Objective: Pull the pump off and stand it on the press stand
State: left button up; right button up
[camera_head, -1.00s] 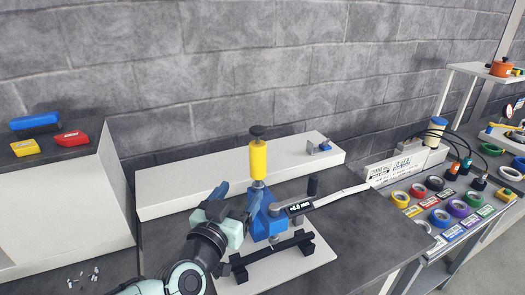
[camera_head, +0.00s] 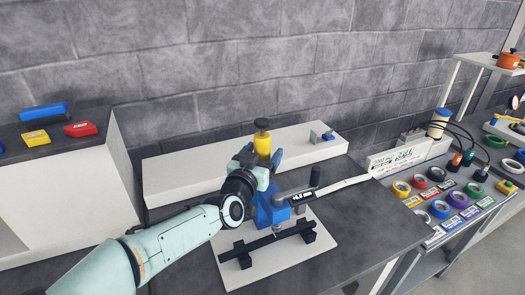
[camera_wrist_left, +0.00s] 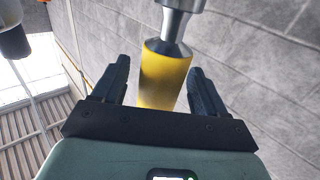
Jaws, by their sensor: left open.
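The yellow pump (camera_head: 263,146), a cylinder with a black knob on top, stands upright above a blue body (camera_head: 270,207) with a black-handled lever. My left gripper (camera_head: 264,157) is open at the pump's lower part, partly hiding it. In the left wrist view the yellow pump (camera_wrist_left: 163,78) is between the two open fingers, with gaps on both sides, and its metal neck shows at the top. I cannot tell for sure which part is the press stand. My right gripper is not in view.
A white plate (camera_head: 290,256) with a black rail (camera_head: 270,241) lies in front of the blue body. Tape rolls and bottles crowd a bench at right. The dark table (camera_head: 365,220) is clear right of the plate.

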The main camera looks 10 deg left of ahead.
pick_arm(q)
jog(key=shift+c, duration=0.6)
jog(key=shift+r, duration=0.15)
jog(key=c, duration=1.2)
